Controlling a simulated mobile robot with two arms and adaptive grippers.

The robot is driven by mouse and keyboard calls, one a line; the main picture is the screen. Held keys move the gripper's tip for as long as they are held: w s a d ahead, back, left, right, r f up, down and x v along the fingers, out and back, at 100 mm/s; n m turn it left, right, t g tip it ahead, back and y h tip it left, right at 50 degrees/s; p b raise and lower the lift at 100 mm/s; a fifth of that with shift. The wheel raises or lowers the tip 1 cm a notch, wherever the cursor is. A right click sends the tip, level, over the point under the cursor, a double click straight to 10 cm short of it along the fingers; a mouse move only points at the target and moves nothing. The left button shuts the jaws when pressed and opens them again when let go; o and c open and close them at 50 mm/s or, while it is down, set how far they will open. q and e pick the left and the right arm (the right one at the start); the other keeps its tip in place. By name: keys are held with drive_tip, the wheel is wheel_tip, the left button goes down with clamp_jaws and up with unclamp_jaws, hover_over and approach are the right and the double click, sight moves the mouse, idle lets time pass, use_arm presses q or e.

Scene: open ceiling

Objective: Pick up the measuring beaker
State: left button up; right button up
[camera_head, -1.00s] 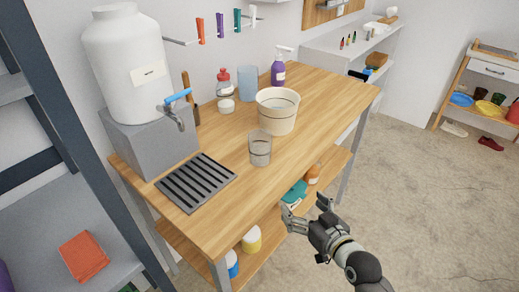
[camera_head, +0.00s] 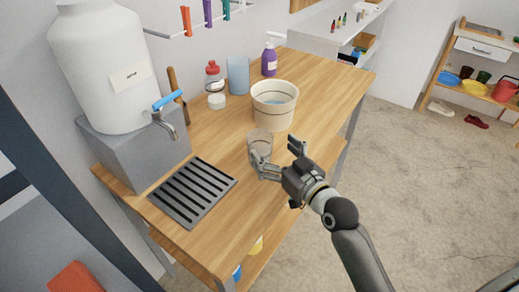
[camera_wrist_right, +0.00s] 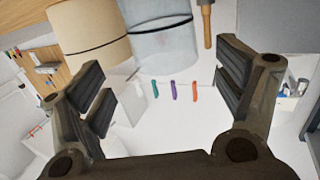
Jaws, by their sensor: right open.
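In the right wrist view, which looks upside down, the beaker (camera_wrist_right: 160,38) shows at the top between the spread fingers of the right gripper (camera_wrist_right: 163,88). I cannot tell whether a finger touches it. My left gripper is not in view.
A cream bucket (camera_head: 274,108) stands close behind the beaker. A blue cup (camera_head: 238,75), a purple pump bottle (camera_head: 269,58) and a red-capped bottle (camera_head: 214,76) stand farther back. A slotted dark tray (camera_head: 193,191) and a white water tank (camera_head: 103,70) are left. The table (camera_head: 222,145) is bare between tray and beaker.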

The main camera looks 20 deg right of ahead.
sight(254, 132)
drive_tip(key=shift+w+a, duration=0.1)
drive_tip(key=shift+w, duration=0.25)
drive_tip(key=shift+w+a, duration=0.1)
drive_tip(key=shift+w, duration=0.15)
drive_tip(key=x, duration=0.3)
drive_tip(key=p+x, duration=0.1)
drive_tip(key=shift+w+a+r, duration=0.1)
drive_tip(key=shift+a+r, duration=0.2)
drive_tip(key=shift+w, duration=0.2)
drive_tip(key=shift+c, duration=1.4)
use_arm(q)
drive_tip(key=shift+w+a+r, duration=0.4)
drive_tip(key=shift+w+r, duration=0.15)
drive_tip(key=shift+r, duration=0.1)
use_arm(e)
drive_tip(key=c, duration=0.7)
